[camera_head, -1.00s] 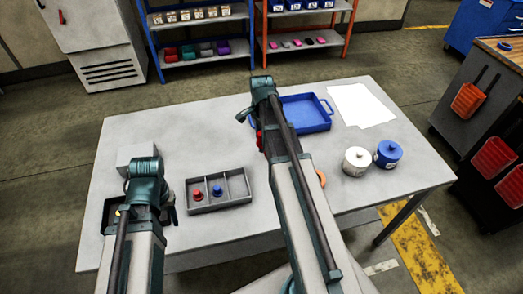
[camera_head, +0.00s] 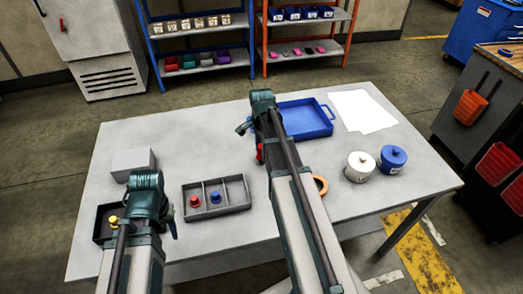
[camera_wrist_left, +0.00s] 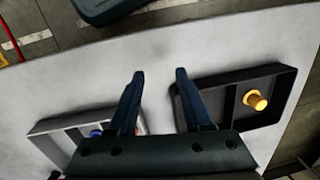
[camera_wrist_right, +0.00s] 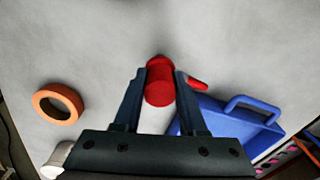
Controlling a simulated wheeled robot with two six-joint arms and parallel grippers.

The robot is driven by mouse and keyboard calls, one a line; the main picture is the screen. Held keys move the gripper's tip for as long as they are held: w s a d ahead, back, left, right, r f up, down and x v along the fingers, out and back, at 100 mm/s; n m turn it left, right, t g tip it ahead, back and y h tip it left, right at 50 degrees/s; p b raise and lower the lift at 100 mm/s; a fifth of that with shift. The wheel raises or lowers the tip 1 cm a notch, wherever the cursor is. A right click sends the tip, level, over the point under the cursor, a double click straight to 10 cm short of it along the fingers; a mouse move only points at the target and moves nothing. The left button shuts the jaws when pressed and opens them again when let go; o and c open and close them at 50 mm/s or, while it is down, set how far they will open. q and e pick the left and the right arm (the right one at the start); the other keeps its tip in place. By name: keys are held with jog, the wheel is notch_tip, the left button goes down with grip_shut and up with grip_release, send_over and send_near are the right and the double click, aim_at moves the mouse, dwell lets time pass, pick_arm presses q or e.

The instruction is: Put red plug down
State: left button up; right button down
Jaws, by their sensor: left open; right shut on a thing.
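My right gripper (camera_wrist_right: 158,98) is shut on a red plug (camera_wrist_right: 160,88). The table under it looks clear in the right wrist view; I cannot tell whether the plug touches it. A small red piece (camera_wrist_right: 197,83) shows beside the right finger. Another red plug (camera_head: 195,202) stands in the left compartment of the grey divided tray (camera_head: 232,207), with a blue plug (camera_head: 215,198) in the compartment beside it. My left gripper (camera_wrist_left: 160,75) is open and empty, between the grey tray and a black tray (camera_wrist_left: 218,88) holding a yellow plug (camera_wrist_left: 256,100).
A blue tray (camera_head: 310,118) lies behind my right arm, with white paper (camera_head: 363,110) beside it. An orange ring (camera_head: 321,184), a white pot (camera_head: 359,166) and a blue pot (camera_head: 391,158) stand right of that arm. A pale block (camera_head: 132,163) sits at left. The table's back middle is clear.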

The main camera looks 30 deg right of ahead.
jog(key=shift+c, duration=2.3)
grip_release()
pick_arm(q)
jog(key=shift+r, duration=0.1)
pick_arm(e)
jog(key=shift+r, duration=0.15)
pick_arm(q)
notch_tip(320, 180, up, 12)
jog(key=p, duration=1.2)
jog(key=shift+p, duration=0.3)
pick_arm(e)
notch_tip(320, 180, up, 12)
